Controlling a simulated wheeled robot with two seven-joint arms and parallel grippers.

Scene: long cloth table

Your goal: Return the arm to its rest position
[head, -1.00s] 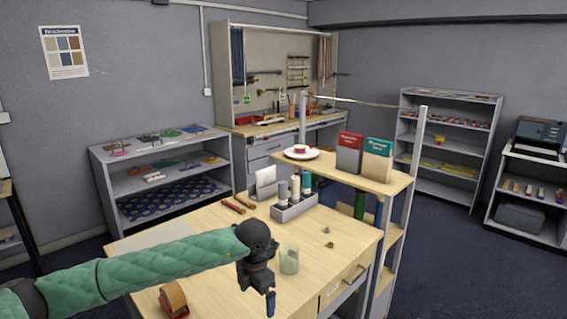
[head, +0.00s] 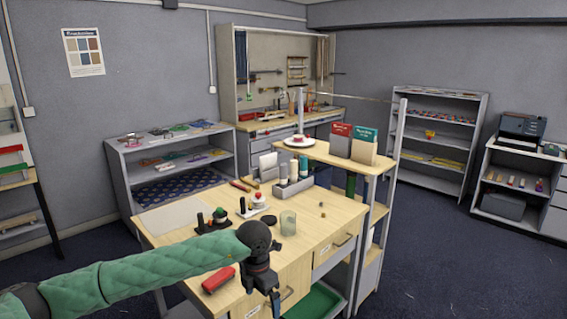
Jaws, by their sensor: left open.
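My left arm, in a green quilted sleeve (head: 150,277), comes in from the lower left of the head view. Its dark gripper (head: 272,300) points down, is open, and shows nothing held. In the picture it overlaps the front drawers of the wooden table (head: 300,245); how far it stands from them I cannot tell. The sleeve hides part of the table's near left side. My right gripper is not in view.
On the table are a red object (head: 219,280) near the sleeve, a clear cup (head: 288,222), a grey bottle holder (head: 293,188) and small dark stands (head: 218,216). A raised shelf (head: 335,156) holds boxes. Open floor (head: 440,255) lies to the right.

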